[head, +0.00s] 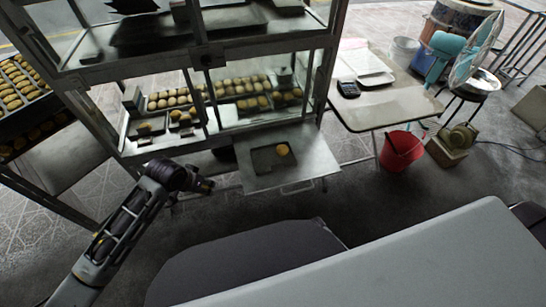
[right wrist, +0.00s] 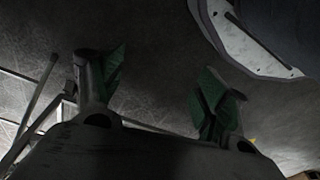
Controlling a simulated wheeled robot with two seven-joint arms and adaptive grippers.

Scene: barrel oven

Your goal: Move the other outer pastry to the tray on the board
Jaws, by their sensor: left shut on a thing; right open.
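The dark tray (head: 262,163) lies on the light board (head: 310,152) in front of the glass case. One round golden pastry (head: 282,149) is in the tray's upper right part. More pastries (head: 240,86) stand in rows inside the case behind glass. My left gripper (head: 208,187) is low at the left of the board, apart from the tray. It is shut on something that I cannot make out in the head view. My right gripper (right wrist: 155,78) shows in the right wrist view with its green-padded fingers apart and nothing between them.
The metal-framed case (head: 215,55) stands directly behind the board. A table (head: 400,105), a red bucket (head: 401,150) and a teal fan (head: 470,55) stand to the right. Racks with pastries (head: 18,85) are at far left. Dark floor is free around the board's front.

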